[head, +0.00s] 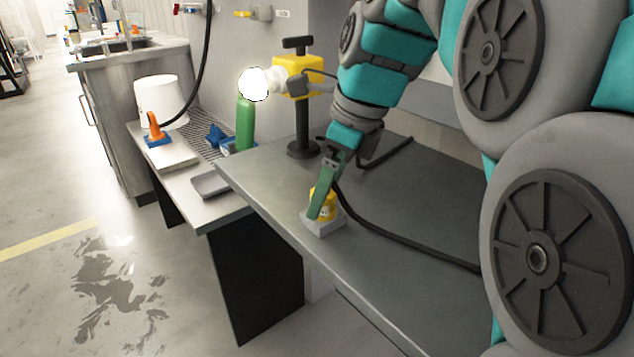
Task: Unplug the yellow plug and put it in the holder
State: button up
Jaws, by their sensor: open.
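The yellow plug (330,206) stands in a light grey square block (325,226) near the front edge of the dark grey bench. A black cable runs from near it across the bench to the right. My gripper (322,202) is open, pointing down at the plug. One green finger covers the plug's near side, and the other finger is mostly hidden. I cannot tell whether the fingers touch the plug. I cannot tell whether the grey block is the socket or the holder.
A black stand with a yellow lamp head (296,78) rises behind my gripper. A green bottle (245,124), a shallow grey tray (211,186), an orange plug (154,127) on a blue base and a white bucket (163,97) are to the left. The bench (268,176) is clear left of the block.

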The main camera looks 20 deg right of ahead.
jog(key=shift+r, duration=0.15)
jog(key=v, duration=0.7)
jog(key=shift+r, duration=0.25)
jog(key=shift+s+d, duration=0.1)
jog(key=shift+s, duration=0.05)
dwell(0.5)
